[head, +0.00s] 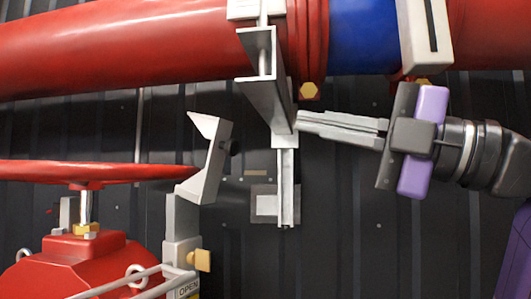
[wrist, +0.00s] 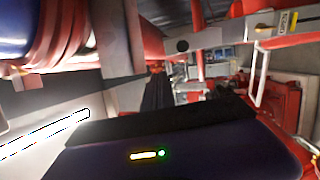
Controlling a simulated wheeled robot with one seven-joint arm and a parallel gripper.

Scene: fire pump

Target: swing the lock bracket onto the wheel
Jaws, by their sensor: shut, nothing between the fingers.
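The red wheel (head: 90,172) is seen nearly edge-on at the left of the head view, above a red valve body. The light grey lock bracket (head: 212,165) stands at the right end of its rim, tilted, with its hooked top pointing left. I cannot tell whether bracket and rim touch. Below it is a grey post (head: 182,220) with a yellow knob. My gripper (head: 300,122) is shut and empty, to the right of the bracket and apart from it, pointing left. In the wrist view, a grey bar with a dark round hole (wrist: 183,46) lies ahead; its identity is unclear.
A grey channel support (head: 270,90) hangs between my fingertips and the bracket; whether the fingertips touch it is unclear. A red pipe (head: 120,45) with a blue section (head: 363,35) crosses above. Dark ribbed wall lies behind.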

